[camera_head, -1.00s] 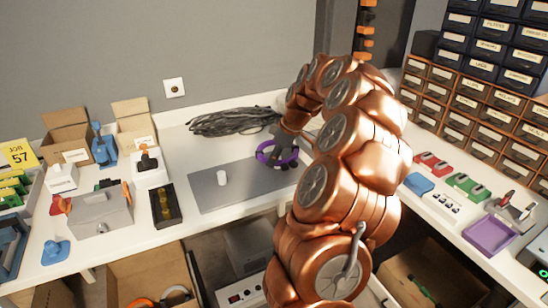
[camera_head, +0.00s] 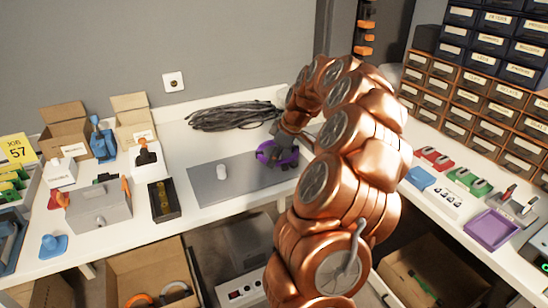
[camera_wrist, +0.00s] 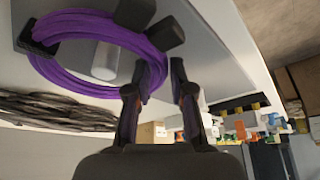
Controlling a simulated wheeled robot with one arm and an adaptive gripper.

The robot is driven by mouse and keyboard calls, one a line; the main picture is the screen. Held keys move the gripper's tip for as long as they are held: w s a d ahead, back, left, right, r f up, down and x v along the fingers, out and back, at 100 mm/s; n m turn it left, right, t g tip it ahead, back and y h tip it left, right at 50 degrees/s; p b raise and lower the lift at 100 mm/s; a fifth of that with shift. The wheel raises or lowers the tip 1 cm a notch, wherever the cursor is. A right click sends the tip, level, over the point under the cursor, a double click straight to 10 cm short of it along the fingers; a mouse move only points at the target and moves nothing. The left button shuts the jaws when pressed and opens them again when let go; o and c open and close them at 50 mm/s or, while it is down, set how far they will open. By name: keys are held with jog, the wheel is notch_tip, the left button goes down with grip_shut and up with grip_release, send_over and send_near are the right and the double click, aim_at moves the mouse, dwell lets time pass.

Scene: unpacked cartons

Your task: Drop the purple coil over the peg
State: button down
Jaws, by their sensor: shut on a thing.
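The purple coil (camera_head: 266,154) is in my gripper (camera_head: 280,148), above the right part of the grey plate (camera_head: 212,191). In the wrist view the coil (camera_wrist: 75,88) is a loose ring at upper left, and my gripper (camera_wrist: 158,80) is shut on its right side. The peg (camera_head: 222,171) is a short white cylinder standing upright on the plate. It is left of the coil and apart from it in the head view. In the wrist view the peg (camera_wrist: 105,62) shows through the coil's opening. My fingers partly hide the coil in the head view.
A dark cable bundle (camera_head: 235,117) lies behind the plate. A black tray (camera_head: 163,201) and a grey box (camera_head: 98,209) stand to the left. Drawer cabinets (camera_head: 465,112) and a purple tray (camera_head: 492,229) are at right. The plate around the peg is clear.

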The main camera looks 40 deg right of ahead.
jog(key=shift+f+b, duration=0.6)
jog(key=shift+f, duration=0.55)
jog(key=c, duration=0.9)
grip_release()
jog(key=shift+c, duration=0.2)
jog(key=v, duration=1.2)
